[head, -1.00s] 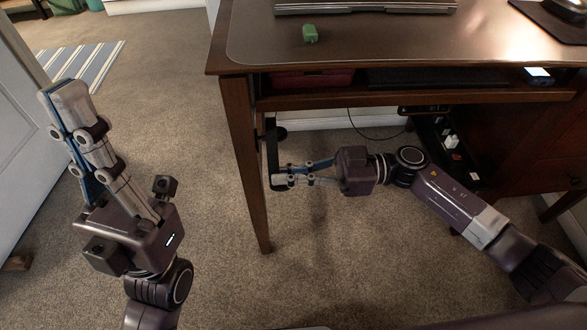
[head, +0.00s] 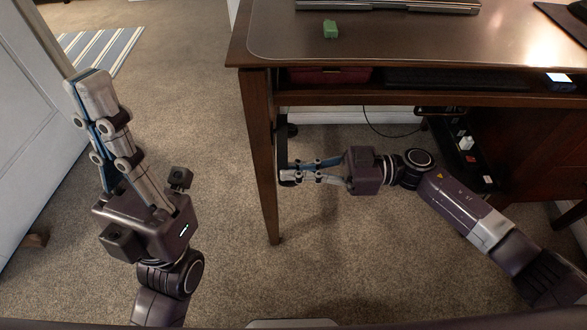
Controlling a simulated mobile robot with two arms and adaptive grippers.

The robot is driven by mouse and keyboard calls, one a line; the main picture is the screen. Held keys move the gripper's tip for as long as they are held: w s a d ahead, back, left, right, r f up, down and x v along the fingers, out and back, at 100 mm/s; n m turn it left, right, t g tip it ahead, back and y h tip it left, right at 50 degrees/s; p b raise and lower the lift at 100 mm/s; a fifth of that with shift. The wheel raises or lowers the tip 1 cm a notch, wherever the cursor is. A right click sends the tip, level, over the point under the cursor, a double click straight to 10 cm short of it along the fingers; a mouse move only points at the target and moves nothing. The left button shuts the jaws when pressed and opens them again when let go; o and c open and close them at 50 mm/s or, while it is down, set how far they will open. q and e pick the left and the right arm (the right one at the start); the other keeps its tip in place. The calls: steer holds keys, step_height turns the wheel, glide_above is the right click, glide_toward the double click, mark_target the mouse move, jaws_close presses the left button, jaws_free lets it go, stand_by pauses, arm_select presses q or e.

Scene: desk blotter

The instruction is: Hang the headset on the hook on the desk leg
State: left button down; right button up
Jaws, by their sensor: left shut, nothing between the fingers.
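A thin dark upright shape (head: 282,149) shows just right of the desk's front left leg (head: 262,170). It may be the headset seen edge-on, but it is too small and dark to be sure. I cannot make out the hook. My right gripper (head: 288,176) is under the desk beside the leg, with its fingers pointing left and their tips at the lower part of the dark shape. Whether the fingers grip it is not clear. My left gripper (head: 92,90) is shut and empty, raised over the carpet left of the desk.
Below the top is a shelf with a red item (head: 330,75). A cable (head: 375,128) hangs behind my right arm. A pale door (head: 35,140) stands at far left. Carpet between is clear.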

steer(key=o, duration=0.5)
steer(key=d, duration=1.2)
